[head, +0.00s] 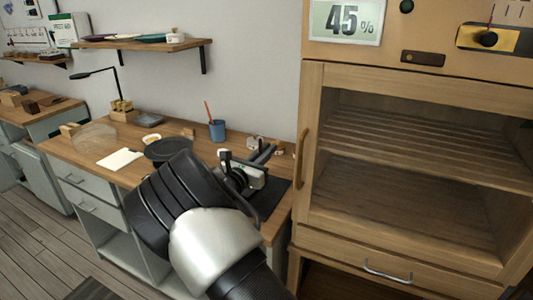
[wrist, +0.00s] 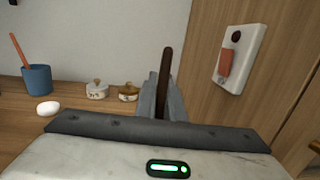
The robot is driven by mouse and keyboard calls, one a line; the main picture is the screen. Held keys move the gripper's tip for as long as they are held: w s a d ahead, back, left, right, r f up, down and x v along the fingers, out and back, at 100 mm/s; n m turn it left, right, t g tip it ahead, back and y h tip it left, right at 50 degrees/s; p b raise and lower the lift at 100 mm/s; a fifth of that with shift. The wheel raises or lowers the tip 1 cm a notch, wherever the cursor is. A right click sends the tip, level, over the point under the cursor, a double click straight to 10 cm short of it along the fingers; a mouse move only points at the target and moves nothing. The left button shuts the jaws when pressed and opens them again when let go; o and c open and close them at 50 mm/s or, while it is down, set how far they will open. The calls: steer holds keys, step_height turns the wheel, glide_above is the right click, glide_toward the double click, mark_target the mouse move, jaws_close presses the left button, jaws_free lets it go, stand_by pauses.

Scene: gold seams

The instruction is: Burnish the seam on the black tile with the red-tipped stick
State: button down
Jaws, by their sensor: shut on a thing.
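My gripper (head: 264,155) is over the right end of the workbench. In the wrist view its grey fingers (wrist: 160,97) are shut on a dark brown stick (wrist: 165,72), which stands nearly upright between them. No red tip shows on this stick, and its lower end is hidden. A flat black surface (head: 271,199) lies on the bench below my gripper, partly hidden by my arm; I cannot tell whether it is the black tile. No gold seam is visible. An orange-red stick (head: 208,110) leans in a blue cup (head: 217,130), apart from my gripper.
Two small lidded pots (wrist: 97,90) and a white egg-shaped thing (wrist: 48,108) stand near the cup. A dark round dish (head: 168,149) and a white sheet (head: 119,158) lie further left. A tall wooden cabinet (head: 312,150) closes off the right side and carries a switch box (wrist: 240,58).

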steer(key=shift+r+p, duration=1.85)
steer(key=shift+r, duration=1)
